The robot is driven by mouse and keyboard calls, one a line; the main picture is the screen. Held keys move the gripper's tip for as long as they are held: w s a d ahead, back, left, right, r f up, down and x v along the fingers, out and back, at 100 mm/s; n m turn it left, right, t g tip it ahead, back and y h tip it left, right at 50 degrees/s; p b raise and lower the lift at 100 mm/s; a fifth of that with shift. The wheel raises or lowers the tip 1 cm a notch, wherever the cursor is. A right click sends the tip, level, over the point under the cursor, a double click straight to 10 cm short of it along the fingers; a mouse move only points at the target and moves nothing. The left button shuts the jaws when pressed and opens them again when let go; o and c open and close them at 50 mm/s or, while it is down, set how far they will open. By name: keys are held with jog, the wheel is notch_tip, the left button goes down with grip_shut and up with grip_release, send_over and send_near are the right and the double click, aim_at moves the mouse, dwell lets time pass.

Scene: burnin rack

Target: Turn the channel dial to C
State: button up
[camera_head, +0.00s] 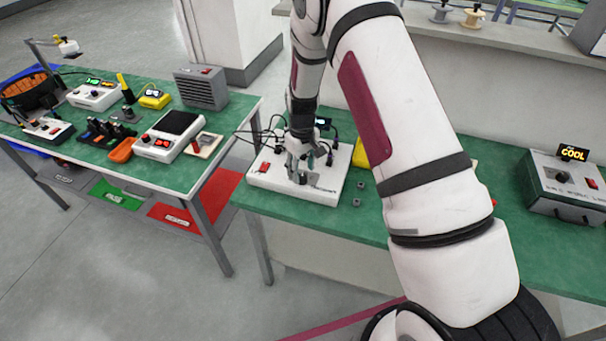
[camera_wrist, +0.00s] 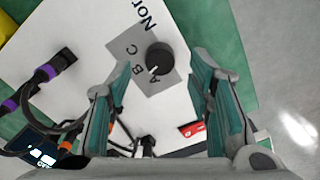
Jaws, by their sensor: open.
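The channel dial (camera_wrist: 159,57) is a round black knob on a grey plate (camera_wrist: 136,48) marked A, B and C. Its white pointer mark faces the letter A. The plate is on a white box (camera_head: 271,184), which also fills much of the wrist view (camera_wrist: 92,22). My gripper (camera_wrist: 162,63) is open, with its two teal-padded fingers apart on either side of the dial in the picture. I cannot tell whether they touch it. In the head view my gripper (camera_head: 299,163) is over the box and hides the dial.
Cables with purple-banded plugs (camera_wrist: 48,70) and a red switch (camera_wrist: 191,129) are close to my fingers. The box stands on a green bench (camera_head: 376,228) with small grey pieces (camera_head: 357,202) and a grey "COOL" unit (camera_head: 567,187). Another bench (camera_head: 75,150) with devices is at left.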

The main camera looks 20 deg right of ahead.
aim_at(302, 179)
jog(key=shift+f, duration=1.45)
grip_shut()
jog(key=shift+m, duration=0.3)
jog(key=m+b, duration=0.2)
jog(key=m, duration=0.3)
jog(key=m+b, duration=0.1)
jog(key=m, duration=0.5)
jog(key=shift+b, duration=0.3)
